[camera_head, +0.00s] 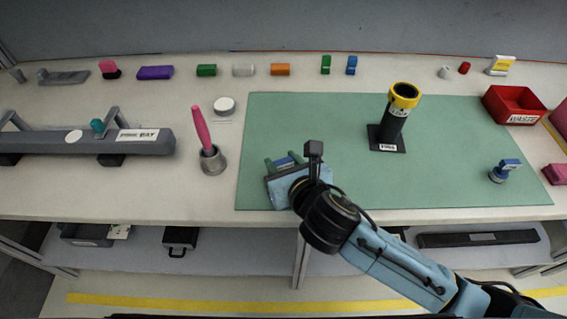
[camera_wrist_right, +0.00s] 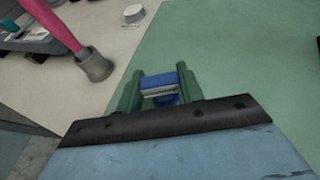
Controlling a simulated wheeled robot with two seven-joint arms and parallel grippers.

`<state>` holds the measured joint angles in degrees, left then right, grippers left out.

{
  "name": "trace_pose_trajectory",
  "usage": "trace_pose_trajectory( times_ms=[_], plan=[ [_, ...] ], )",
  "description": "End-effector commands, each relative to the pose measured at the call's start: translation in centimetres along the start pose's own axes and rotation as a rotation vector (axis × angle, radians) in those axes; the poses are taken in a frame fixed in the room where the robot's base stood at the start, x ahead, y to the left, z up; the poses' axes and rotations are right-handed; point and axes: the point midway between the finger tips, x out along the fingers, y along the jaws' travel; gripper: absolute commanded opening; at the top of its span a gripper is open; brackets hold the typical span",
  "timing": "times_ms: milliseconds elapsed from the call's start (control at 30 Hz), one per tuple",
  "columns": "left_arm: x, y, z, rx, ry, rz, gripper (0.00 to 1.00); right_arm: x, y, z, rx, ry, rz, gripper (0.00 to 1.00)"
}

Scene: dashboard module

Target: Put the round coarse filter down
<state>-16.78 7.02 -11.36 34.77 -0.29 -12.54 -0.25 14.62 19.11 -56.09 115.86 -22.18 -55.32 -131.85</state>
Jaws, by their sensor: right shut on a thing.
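My right gripper (camera_head: 284,163) is over the left part of the green mat, its green fingers shut on a blue piece with a pale grey band (camera_head: 287,161). In the right wrist view this piece, which I take for the round coarse filter (camera_wrist_right: 160,85), sits between the two fingers (camera_wrist_right: 159,92). Its underside is mostly hidden, and I cannot tell whether it touches the mat. My left gripper is not in view.
The green mat (camera_head: 310,115) holds a black tube with a yellow collar (camera_head: 404,95) and a blue-topped piece (camera_head: 499,175). A red waste bin (camera_head: 494,106) stands right. A grey cup with a pink-handled tool (camera_head: 213,165) and a white disc (camera_head: 224,104) are left of the mat.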

Motion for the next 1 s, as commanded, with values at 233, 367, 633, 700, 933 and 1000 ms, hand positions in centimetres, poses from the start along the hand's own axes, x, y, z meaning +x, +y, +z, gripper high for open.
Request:
trace_pose_trajectory(
  times_ms=[233, 367, 633, 700, 933, 1000],
  plan=[
    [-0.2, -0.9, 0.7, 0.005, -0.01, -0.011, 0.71, 0.0, 0.0, -0.1, 0.0, 0.0, -0.001, 0.16],
    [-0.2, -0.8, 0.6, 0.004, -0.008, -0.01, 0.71, 0.1, 0.0, -0.1, 0.001, 0.0, -0.001, 0.49],
    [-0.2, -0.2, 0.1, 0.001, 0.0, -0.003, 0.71, 0.1, 0.0, -0.1, 0.0, 0.0, -0.001, 0.59],
    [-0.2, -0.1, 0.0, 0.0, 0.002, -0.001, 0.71, 0.1, 0.0, -0.1, 0.0, 0.0, 0.0, 0.59],
    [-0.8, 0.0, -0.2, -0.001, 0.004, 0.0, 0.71, -2.1, 0.0, 0.2, -0.001, 0.001, 0.001, 0.59],
    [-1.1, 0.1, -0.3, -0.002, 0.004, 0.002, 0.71, -3.6, 0.0, 0.2, -0.001, 0.002, 0.001, 0.59]
  ],
)
